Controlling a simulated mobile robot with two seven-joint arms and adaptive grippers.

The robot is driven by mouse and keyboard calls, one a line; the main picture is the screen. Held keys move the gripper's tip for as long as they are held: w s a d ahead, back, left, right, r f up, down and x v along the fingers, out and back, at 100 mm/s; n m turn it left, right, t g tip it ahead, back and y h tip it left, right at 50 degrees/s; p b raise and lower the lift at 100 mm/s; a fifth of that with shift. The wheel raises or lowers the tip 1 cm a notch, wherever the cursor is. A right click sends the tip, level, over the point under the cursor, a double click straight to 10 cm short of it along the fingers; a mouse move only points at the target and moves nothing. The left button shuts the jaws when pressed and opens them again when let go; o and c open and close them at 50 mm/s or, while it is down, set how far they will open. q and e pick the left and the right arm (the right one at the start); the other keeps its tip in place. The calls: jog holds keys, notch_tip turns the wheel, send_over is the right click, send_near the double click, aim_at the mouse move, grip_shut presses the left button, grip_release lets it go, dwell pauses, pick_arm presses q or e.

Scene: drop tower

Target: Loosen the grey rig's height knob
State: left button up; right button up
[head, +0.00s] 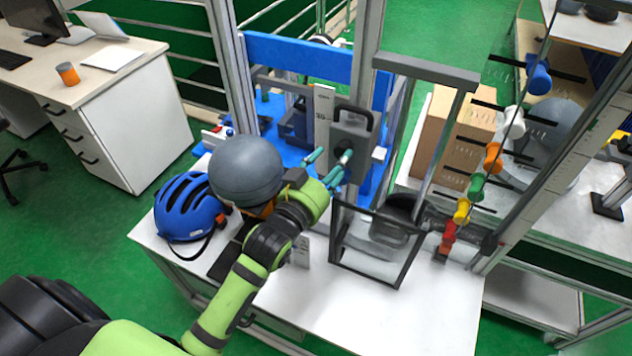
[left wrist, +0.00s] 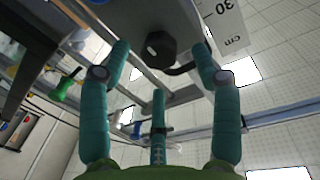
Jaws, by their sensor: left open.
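The grey rig's carriage (head: 352,130) is a grey block with a black handle on top, beside a white height scale marked in cm (head: 323,115). In the left wrist view the black knob (left wrist: 160,46) sticks out of the underside of the grey block (left wrist: 185,18) as that picture is turned. My left gripper (head: 331,162) has teal fingers and is open in front of the carriage. In the left wrist view its fingers (left wrist: 160,85) stand spread around the knob, with a visible gap on either side. In the head view the fingers partly cover the knob. My right gripper is out of view.
A blue helmet (head: 187,207) and a grey dome (head: 246,170) are at the table's left. A black-framed clear guard (head: 375,250) stands below the carriage. The white table (head: 400,325) is bare at the front.

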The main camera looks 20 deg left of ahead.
pick_arm(q)
jog(key=s+a, duration=0.1)
jog(key=s, duration=0.7)
jog(key=shift+s+a, duration=0.15)
jog(key=shift+s, duration=0.25)
jog(key=s+a+f+n+g+y, duration=0.1)
jog(key=s+f+n+g+y, duration=0.1)
jog(key=s+f+g, duration=1.35)
jog(key=s+f+b, duration=0.1)
jog(key=s+f, duration=0.2)
jog(key=f, duration=1.1)
jog(key=s+f, duration=0.2)
jog(key=f, duration=1.1)
jog(key=s+a+f+g+b, duration=0.1)
jog(key=s+a+f, duration=0.2)
jog(key=s+f, duration=1.1)
jog(key=shift+s+f+m+y, duration=0.3)
jog(key=shift+s+m, duration=0.1)
jog(key=shift+s, duration=0.3)
